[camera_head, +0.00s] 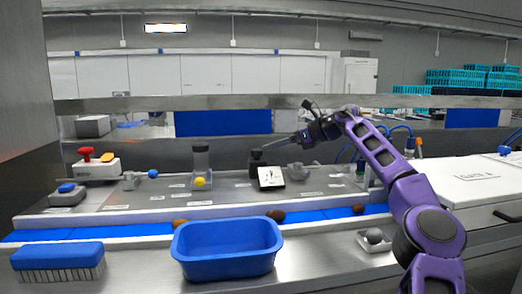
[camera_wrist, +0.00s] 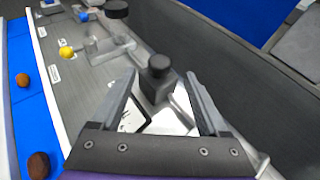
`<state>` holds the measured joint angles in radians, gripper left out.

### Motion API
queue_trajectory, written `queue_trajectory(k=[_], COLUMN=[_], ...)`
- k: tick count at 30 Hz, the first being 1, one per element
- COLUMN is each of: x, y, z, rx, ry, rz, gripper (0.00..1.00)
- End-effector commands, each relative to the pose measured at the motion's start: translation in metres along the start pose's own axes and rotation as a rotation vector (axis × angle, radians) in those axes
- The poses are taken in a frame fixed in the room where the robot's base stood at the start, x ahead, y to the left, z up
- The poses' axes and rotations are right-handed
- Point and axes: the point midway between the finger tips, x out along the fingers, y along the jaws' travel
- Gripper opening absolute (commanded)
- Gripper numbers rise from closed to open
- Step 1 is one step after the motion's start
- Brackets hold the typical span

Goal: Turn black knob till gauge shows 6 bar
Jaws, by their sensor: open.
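The black knob (camera_head: 257,154) sits on top of a dark regulator block on the grey panel. In the wrist view the knob (camera_wrist: 159,65) shows between and just beyond the two fingertips. The white-faced gauge (camera_head: 271,177) is just in front of the knob; its needle is too small to read. In the wrist view the gauge (camera_wrist: 134,119) is partly hidden by the left finger. My gripper (camera_head: 267,145) is open and empty, coming in from the right. Its tips (camera_wrist: 159,74) lie either side of the knob in the picture; I cannot tell whether they touch it.
A yellow ball-like knob (camera_head: 200,183) under a dark-topped cylinder, a red-topped box (camera_head: 97,165) and a blue button box (camera_head: 67,194) stand to the left. A blue belt (camera_head: 125,231) carries several dates in front. A blue tub (camera_head: 227,249) and a brush (camera_head: 58,262) lie nearer.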

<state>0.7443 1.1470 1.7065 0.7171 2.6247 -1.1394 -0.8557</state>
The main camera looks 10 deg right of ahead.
Motion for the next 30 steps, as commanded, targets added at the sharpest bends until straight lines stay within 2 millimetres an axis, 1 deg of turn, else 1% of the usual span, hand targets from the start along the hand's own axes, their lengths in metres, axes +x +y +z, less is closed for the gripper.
queue_trajectory(k=[1, 3, 6, 9, 13, 21, 22, 23, 27, 29, 30], x=[0.012, 0.025, 0.04, 0.051, 0.058, 0.06, 0.06, 0.06, 0.06, 0.059, 0.059], y=[0.001, 0.0, 0.0, 0.0, 0.0, 0.0, 0.0, 0.0, 0.0, 0.0, 0.0], z=[0.001, 0.001, 0.001, 0.0, 0.0, 0.0, 0.0, 0.0, 0.0, 0.0, 0.0], rx=[0.0, 0.001, 0.002, 0.001, 0.0, 0.0, 0.0, 0.0, 0.0, 0.0, 0.0], ry=[0.001, 0.0, 0.0, 0.001, 0.0, 0.0, 0.0, 0.0, 0.0, 0.0, 0.0], rz=[0.003, 0.002, 0.002, 0.0, -0.001, -0.001, -0.001, -0.001, -0.001, -0.001, -0.001], gripper=[0.78, 0.78, 0.78, 0.78, 0.78, 0.78, 0.76, 0.7, 0.45, 0.34, 0.27])
